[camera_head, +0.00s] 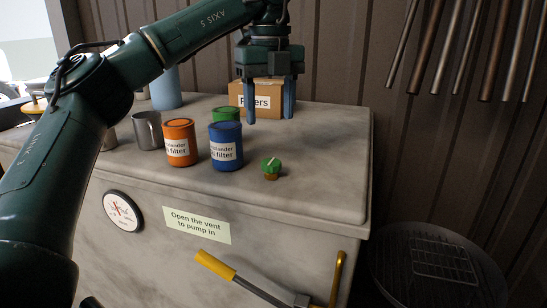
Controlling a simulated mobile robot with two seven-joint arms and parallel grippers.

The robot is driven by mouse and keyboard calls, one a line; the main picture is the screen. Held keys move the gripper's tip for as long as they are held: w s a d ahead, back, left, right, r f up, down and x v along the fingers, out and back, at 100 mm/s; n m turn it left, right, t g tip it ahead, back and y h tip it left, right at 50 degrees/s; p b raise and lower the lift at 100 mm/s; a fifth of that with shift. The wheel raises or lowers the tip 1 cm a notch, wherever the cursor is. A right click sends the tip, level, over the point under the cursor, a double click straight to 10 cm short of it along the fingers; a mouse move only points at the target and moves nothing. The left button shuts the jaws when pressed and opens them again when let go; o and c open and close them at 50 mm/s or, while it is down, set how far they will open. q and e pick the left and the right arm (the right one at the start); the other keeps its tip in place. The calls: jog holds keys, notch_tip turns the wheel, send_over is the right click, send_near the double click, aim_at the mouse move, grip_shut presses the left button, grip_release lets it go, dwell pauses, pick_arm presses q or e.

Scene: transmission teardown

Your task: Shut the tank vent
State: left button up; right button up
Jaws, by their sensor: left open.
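The tank (310,180) is a grey marbled block with a flat top. Its vent (271,168) shows as a small green cap with a pale line on it, on a brown base, near the front right of the top. My left gripper (268,110) points down above the back of the top, behind the vent and apart from it. Its blue fingers are spread with nothing between them, in front of a cardboard box. My right gripper is out of view.
Blue (226,146), orange (180,142) and green (226,114) filter cans and a metal mug (148,130) stand left of the vent. The "Filters" box (262,92) is behind. A yellow-gripped lever (215,265) and a sign (197,224) are on the front. Right of the vent is clear.

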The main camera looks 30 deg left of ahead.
aim_at(271, 161)
pick_arm(q)
notch_tip(271, 161, down, 8)
jog(key=shift+r+b, duration=0.25)
jog(key=shift+b, duration=0.5)
jog(key=shift+f, duration=0.8)
jog(key=shift+w+f, duration=0.1)
jog(key=shift+f, duration=0.25)
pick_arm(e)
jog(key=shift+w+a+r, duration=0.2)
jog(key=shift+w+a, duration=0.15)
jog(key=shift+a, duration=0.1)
pick_arm(q)
jog(key=shift+c, duration=0.2)
jog(key=c, duration=1)
jog(key=shift+o, duration=0.2)
